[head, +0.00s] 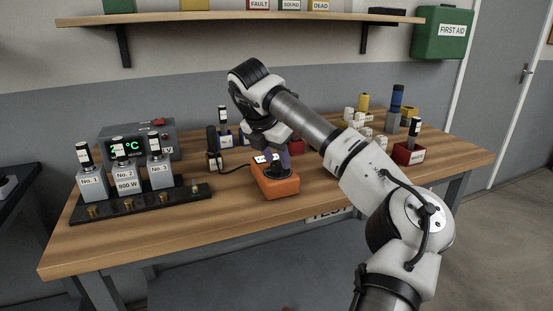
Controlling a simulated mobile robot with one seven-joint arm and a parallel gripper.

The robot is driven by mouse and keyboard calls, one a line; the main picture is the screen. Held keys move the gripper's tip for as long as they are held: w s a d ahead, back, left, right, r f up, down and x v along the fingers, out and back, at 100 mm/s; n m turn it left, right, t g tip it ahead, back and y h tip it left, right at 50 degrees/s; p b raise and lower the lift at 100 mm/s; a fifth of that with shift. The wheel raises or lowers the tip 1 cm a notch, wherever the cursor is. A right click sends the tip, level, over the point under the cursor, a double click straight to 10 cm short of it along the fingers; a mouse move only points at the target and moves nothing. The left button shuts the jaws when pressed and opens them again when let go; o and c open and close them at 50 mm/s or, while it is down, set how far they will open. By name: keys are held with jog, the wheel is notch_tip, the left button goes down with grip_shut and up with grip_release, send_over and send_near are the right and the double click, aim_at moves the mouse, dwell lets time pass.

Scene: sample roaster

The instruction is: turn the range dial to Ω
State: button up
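An orange meter (279,190) lies on the wooden bench near its front edge, in the middle of the head view. A dark dial (268,184) shows on its face, and a small display (263,159) shows at its back edge. My gripper (278,169) points down at the meter, over or at the dial. The fingers are dark and small here; I cannot tell whether they touch the dial or how far apart they are. The dial's marks, including Ω, are too small to read, and my gripper partly hides the face.
A black rack (142,205) with cartridges No.1, No.2 and No.3 stands left, before a grey control box (166,130) showing °C. A dark probe (213,150) stands left of the meter. Red block (408,153), white cubes and cylinders stand right. Bare bench lies before the meter.

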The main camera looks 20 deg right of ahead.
jog(key=v, duration=1.3)
